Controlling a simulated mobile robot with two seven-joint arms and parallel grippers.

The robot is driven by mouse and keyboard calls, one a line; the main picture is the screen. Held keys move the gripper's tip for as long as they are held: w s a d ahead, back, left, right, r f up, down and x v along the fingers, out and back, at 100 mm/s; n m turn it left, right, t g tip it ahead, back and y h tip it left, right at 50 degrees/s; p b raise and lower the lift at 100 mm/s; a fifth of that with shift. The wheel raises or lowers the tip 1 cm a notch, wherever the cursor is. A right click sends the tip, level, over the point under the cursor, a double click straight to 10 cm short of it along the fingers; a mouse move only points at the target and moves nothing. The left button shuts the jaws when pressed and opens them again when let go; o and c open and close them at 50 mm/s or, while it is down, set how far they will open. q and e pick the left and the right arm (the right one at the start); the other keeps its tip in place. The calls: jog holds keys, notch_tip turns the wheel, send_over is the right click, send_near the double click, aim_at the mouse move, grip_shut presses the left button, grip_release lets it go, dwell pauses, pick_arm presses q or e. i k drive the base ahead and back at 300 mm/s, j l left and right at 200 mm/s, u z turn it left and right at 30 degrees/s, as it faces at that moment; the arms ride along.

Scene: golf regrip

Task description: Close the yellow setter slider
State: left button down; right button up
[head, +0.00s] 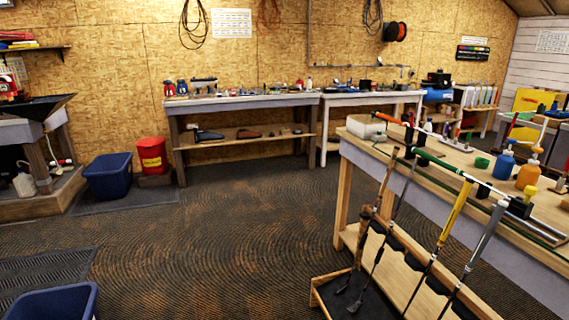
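No yellow slider can be made out for certain. A small yellow piece (529,194) stands by the black block at the right end of the club rack on the right workbench (352,144); I cannot tell whether it is the setter slider. A club with a yellow grip (455,208) leans against the rack, beside a club with a grey grip (487,234). A yellow panel (531,99) stands farther back at the right. Neither of my grippers is in view.
Bottles, including an orange one (528,172), stand on the right workbench. A wooden club stand (400,240) sits at its front. Back benches (245,103) line the wall. Blue bins (109,176) and a red bucket (152,155) stand at left. The middle floor (240,225) is clear.

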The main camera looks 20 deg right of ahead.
aim_at(522, 208)
jog(key=i+z, duration=0.15)
jog(key=z, duration=0.3)
jog(key=i+j+z, duration=0.15)
jog(key=z, duration=0.3)
jog(key=i+j+z, duration=0.1)
jog(key=z, duration=0.4)
jog(key=i+j+z, duration=0.1)
jog(key=j+z, duration=0.45)
jog(key=z, duration=0.35)
jog(key=i+j+z, duration=0.1)
jog(key=j+z, duration=0.3)
jog(key=i+j+z, duration=0.1)
jog(key=j+z, duration=0.2)
jog(key=z, duration=0.15)
